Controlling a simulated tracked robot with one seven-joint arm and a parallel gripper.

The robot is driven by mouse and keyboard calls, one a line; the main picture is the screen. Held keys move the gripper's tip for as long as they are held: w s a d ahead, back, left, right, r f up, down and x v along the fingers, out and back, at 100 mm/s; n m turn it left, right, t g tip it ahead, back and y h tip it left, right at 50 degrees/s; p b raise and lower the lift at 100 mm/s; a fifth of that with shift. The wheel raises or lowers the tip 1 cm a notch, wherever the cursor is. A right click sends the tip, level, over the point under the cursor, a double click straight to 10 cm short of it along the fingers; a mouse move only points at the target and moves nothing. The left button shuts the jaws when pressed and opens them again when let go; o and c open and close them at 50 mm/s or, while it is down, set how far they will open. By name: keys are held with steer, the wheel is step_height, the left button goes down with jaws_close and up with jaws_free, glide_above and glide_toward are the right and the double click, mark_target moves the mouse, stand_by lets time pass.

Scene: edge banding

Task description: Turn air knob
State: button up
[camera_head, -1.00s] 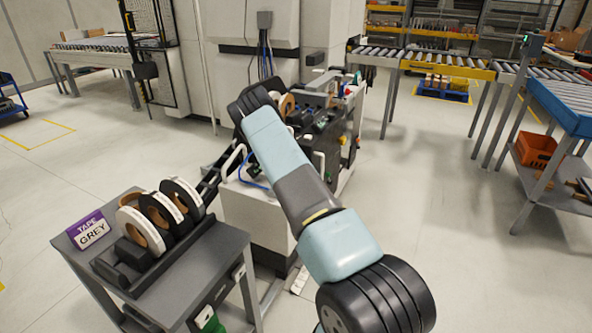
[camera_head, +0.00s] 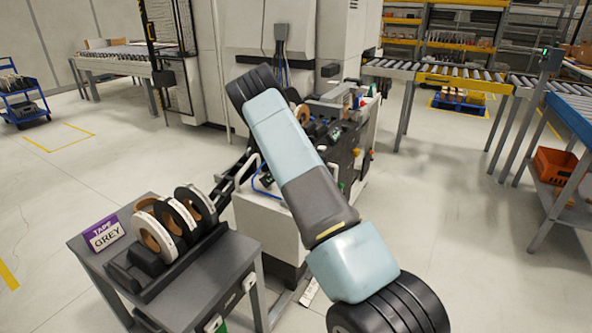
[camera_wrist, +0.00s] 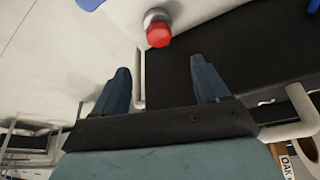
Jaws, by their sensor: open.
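A round red knob (camera_wrist: 158,33) on a silver base shows at the top of the wrist view. It may be the air knob, but I cannot be sure. My gripper (camera_wrist: 161,66) is open and empty, with its two blue-grey fingers apart. The red knob lies beyond the fingertips, roughly in line with the gap between them, and is not touched. In the head view my arm reaches over the edge banding machine (camera_head: 262,215) and hides part of it. My gripper cannot be made out there.
A white bent handle (camera_wrist: 140,80) is near the left finger, and another (camera_wrist: 290,130) is at the right. Floor is clear right of the machine.

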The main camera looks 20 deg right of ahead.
steer(key=shift+a+r, duration=0.15)
steer(key=shift+r, duration=0.2)
